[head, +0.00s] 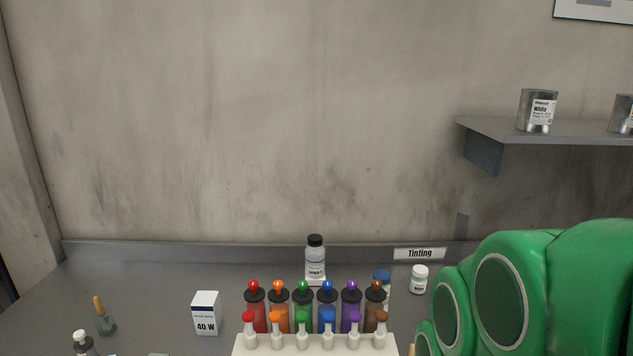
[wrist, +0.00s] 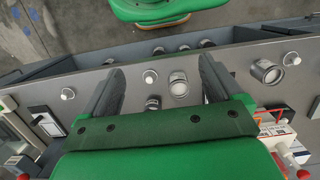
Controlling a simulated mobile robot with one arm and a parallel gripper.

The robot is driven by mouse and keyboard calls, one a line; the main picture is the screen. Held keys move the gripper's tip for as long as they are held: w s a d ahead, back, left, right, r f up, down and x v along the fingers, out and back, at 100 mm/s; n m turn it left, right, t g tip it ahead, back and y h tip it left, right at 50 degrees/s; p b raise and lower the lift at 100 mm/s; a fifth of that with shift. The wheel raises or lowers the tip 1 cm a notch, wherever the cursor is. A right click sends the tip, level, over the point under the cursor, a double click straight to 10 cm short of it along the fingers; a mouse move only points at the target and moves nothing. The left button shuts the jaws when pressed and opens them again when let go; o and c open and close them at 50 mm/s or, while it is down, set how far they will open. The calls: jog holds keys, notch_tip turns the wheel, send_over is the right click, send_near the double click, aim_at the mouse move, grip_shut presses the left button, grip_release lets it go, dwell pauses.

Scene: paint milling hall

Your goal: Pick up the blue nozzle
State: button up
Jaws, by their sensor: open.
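A white rack (head: 315,345) stands on the grey bench at the bottom of the head view. Along its front is a row of small pale nozzles with coloured tops: red, orange, green, blue, purple and brown. The blue nozzle (head: 327,321) is right of the green one (head: 303,321) and left of the purple one (head: 354,321). Behind it stands a dark-collared bottle with a blue tip (head: 327,287). My gripper (wrist: 160,75) is open and empty in the wrist view, over a grey surface with round fittings. The gripper's fingers do not show in the head view. I cannot make out the blue nozzle in the wrist view.
Behind the rack stand a black-capped bottle (head: 315,262) and a white jar (head: 419,280). A shelf (head: 550,128) with tins juts out at upper right.

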jog(key=shift+c, duration=1.4)
jog(key=shift+r, duration=0.1)
